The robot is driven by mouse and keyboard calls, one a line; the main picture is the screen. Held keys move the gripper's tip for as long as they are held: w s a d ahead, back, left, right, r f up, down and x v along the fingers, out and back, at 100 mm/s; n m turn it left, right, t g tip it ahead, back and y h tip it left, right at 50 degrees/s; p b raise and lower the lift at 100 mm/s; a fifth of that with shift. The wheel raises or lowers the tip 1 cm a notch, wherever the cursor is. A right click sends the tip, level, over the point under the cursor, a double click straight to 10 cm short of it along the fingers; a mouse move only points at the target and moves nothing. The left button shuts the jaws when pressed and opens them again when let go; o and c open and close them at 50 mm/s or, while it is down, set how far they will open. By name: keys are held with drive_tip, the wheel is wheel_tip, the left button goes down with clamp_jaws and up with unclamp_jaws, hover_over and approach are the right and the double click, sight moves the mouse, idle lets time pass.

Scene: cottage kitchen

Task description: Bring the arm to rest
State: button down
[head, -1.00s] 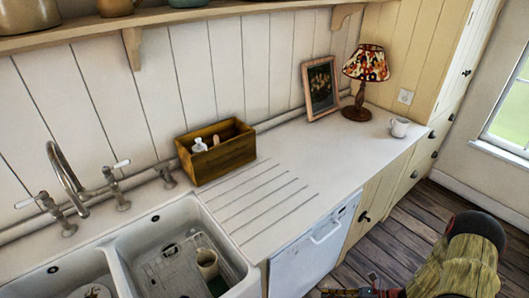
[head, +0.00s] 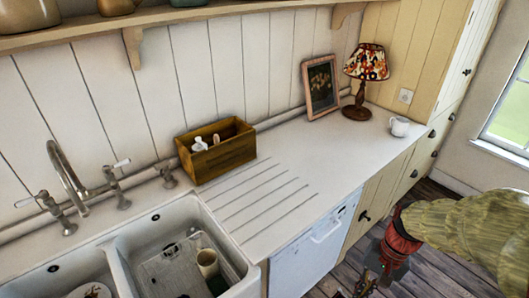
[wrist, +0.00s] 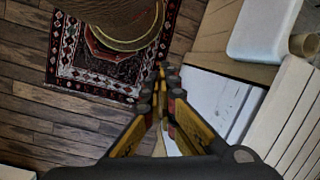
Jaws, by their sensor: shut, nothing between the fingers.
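My gripper (wrist: 164,74) is shut and empty in the wrist view, its fingertips close together above the floor beside the counter front. In the head view, my arm hangs at the right edge, over the floor in front of the cabinets. Only a part of my gripper (head: 364,287) shows there, at the bottom edge, apart from the counter.
A white counter (head: 285,205) carries a wooden box (head: 215,157), a picture frame (head: 321,88), a lamp (head: 366,65) and a white jug (head: 399,126). A double sink (head: 160,225) is at left. A patterned rug (wrist: 75,80) lies on the wooden floor (wrist: 50,120).

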drive_tip(key=s+a+r+n+t+h, duration=0.1)
drive_tip(key=s+a+r+n+t, duration=0.1)
drive_tip(key=r, duration=0.7)
drive_tip(key=s+a+r+n+t+h, duration=0.1)
drive_tip(key=s+a+r+n+t, duration=0.1)
drive_tip(key=r, duration=0.7)
drive_tip(key=a+n+t, duration=0.1)
drive_tip(key=a+t, duration=0.1)
drive_tip(key=t, duration=0.1)
drive_tip(key=shift+r+n+h, duration=0.2)
drive_tip(key=shift+n+h, duration=0.1)
drive_tip(key=shift+n, duration=0.1)
drive_tip(key=shift+a, duration=0.1)
